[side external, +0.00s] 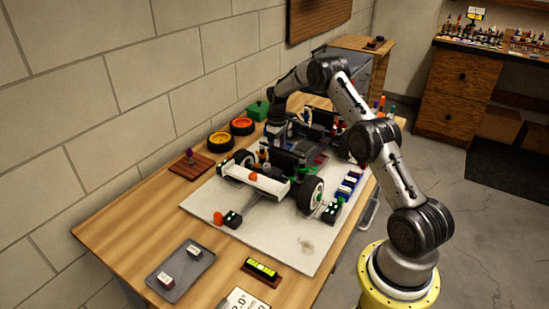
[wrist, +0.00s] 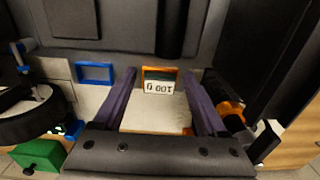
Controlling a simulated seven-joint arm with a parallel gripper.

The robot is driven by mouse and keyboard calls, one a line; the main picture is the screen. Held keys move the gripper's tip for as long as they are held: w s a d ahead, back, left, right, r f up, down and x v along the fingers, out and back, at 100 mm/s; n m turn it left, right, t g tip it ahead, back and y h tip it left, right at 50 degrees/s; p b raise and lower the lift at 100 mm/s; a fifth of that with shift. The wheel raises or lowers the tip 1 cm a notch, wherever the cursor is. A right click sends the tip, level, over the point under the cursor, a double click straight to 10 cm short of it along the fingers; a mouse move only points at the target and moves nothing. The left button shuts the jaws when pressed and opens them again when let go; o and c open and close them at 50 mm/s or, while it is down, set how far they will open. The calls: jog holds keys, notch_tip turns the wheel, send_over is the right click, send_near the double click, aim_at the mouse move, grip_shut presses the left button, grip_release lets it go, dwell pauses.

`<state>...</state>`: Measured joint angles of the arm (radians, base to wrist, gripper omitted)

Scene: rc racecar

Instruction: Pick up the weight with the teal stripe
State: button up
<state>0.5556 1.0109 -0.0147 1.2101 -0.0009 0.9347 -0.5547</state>
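I cannot make out a teal stripe on any weight. In the wrist view, a block marked "100 g" (wrist: 158,86) with an orange edge lies between and just beyond my fingertips; its label reads upside down. My gripper (wrist: 160,78) is open, its two purple fingers spread apart with nothing visibly held. In the side view, my gripper is low over the far part of the race car (side external: 258,182), and its fingers are hard to see. Two small whitish blocks, one of them here (side external: 194,251), lie on a grey tray (side external: 180,286); their stripes are too small to read.
A blue frame (wrist: 95,72) is left of my fingers, and a green block (wrist: 38,153) is at lower left. Orange (side external: 242,126) and yellow (side external: 221,141) wheels lie by the wall. A level (side external: 261,269) lies near the table's front. The white board's near corner is mostly clear.

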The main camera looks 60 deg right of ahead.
grip_shut()
